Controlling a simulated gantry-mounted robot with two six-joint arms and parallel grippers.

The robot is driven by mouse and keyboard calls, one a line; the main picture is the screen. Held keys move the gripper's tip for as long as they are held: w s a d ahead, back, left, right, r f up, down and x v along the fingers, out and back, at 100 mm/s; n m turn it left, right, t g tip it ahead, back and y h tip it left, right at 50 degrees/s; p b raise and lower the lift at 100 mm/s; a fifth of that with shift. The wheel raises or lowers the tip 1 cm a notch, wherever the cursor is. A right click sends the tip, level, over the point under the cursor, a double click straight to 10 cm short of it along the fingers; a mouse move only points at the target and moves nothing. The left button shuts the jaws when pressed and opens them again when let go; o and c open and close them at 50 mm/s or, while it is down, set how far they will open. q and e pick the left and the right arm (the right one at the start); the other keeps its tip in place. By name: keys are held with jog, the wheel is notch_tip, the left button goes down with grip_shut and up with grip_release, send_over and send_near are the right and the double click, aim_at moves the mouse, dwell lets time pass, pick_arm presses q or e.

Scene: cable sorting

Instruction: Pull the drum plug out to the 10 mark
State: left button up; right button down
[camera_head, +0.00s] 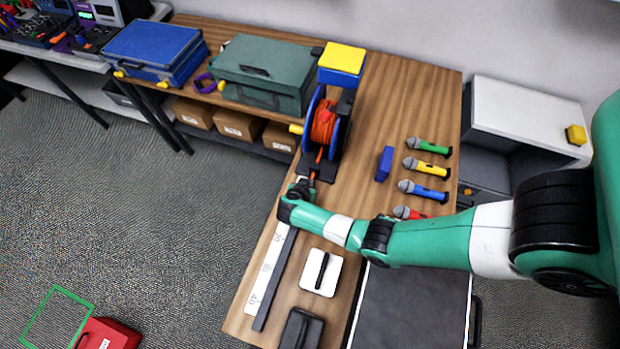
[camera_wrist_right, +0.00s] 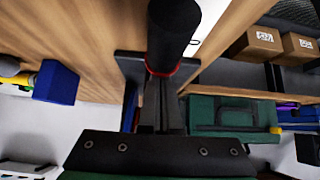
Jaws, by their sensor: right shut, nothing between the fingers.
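The cable drum (camera_head: 325,122) has blue flanges and orange cable, and stands at the back of the wooden table. A bit of orange cable (camera_head: 313,178) comes out of its front. My right gripper (camera_head: 300,187) is just in front of the drum, over the far end of the number strip (camera_head: 268,268). In the right wrist view its fingers (camera_wrist_right: 160,108) are shut and empty. A black cylinder with a red ring (camera_wrist_right: 174,30), seemingly the plug, is close by the fingertips; contact cannot be told. The 10 mark cannot be seen. My left gripper is out of view.
A dark rail (camera_head: 274,280) runs beside the strip. A white block with a black handle (camera_head: 320,272) and a black case (camera_head: 301,329) are close to its right. Microphones (camera_head: 427,164) and a blue box (camera_head: 384,164) lie right of the drum. A green case (camera_head: 262,68) stands left.

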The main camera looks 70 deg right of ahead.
jog(key=a+p, duration=0.1)
jog(key=a, duration=0.6)
jog(key=shift+s+a+r+p, duration=0.1)
jog(key=shift+p, duration=0.3)
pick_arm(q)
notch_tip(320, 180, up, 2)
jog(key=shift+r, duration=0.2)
pick_arm(e)
jog(key=shift+a, duration=0.1)
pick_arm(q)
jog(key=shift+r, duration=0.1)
pick_arm(e)
jog(key=shift+a+r+p, duration=0.2)
jog(key=shift+r+p, duration=0.2)
jog(key=shift+p, duration=0.1)
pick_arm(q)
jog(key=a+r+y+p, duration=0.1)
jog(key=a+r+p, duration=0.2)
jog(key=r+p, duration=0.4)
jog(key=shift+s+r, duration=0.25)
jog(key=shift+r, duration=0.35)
pick_arm(e)
jog(key=v, duration=0.9)
jog(key=shift+a, duration=0.2)
jog(key=shift+s+f, duration=0.1)
